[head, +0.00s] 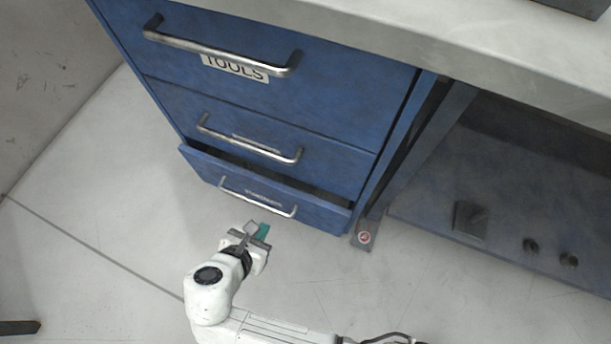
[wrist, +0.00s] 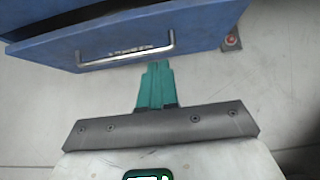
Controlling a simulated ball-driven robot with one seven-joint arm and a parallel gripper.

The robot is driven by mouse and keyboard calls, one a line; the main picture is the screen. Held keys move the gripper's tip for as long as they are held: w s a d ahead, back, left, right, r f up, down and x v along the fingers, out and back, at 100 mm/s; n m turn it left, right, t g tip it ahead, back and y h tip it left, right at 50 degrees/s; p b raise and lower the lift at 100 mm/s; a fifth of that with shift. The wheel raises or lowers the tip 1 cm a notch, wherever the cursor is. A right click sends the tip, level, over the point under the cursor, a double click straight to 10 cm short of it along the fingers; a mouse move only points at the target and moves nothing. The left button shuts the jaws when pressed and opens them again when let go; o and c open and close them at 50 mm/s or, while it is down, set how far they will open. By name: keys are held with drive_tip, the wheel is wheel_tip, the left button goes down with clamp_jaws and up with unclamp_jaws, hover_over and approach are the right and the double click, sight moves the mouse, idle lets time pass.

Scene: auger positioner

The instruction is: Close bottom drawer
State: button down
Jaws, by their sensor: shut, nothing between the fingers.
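The blue bottom drawer (head: 312,209) is the lowest of three in the blue cabinet. It stands partly open, with a dark gap above its front. Its silver handle (head: 258,199) runs across the front. In the wrist view the drawer front (wrist: 205,27) and its handle (wrist: 128,55) cross the top of the picture. My gripper (head: 263,230) is just in front of the drawer, near the handle's right half. Its green fingers (wrist: 156,70) are together and empty, pointing at the drawer front below the handle. I cannot tell whether the fingertips touch it.
The middle drawer (head: 320,160) and the top drawer marked TOOLS (head: 350,95) are shut. A grey worktop (head: 450,50) overhangs above. A cabinet foot (head: 364,237) stands at the right, beside a low shelf (head: 500,230).

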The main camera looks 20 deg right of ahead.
sight(289, 195)
drive_tip(key=b+x, duration=0.2)
drive_tip(key=x, duration=0.2)
drive_tip(key=b+x, duration=0.2)
drive_tip(key=x, duration=0.2)
drive_tip(key=w+r+b+x, duration=0.1)
drive_tip(key=b+x, duration=0.2)
drive_tip(key=x, duration=0.1)
drive_tip(key=shift+d+r, duration=0.1)
drive_tip(key=shift+d, duration=0.3)
drive_tip(key=shift+w+d+r+b, duration=0.1)
drive_tip(key=shift+w+d+b, duration=0.25)
drive_tip(key=shift+w+d, duration=0.1)
drive_tip(key=shift+r, duration=0.1)
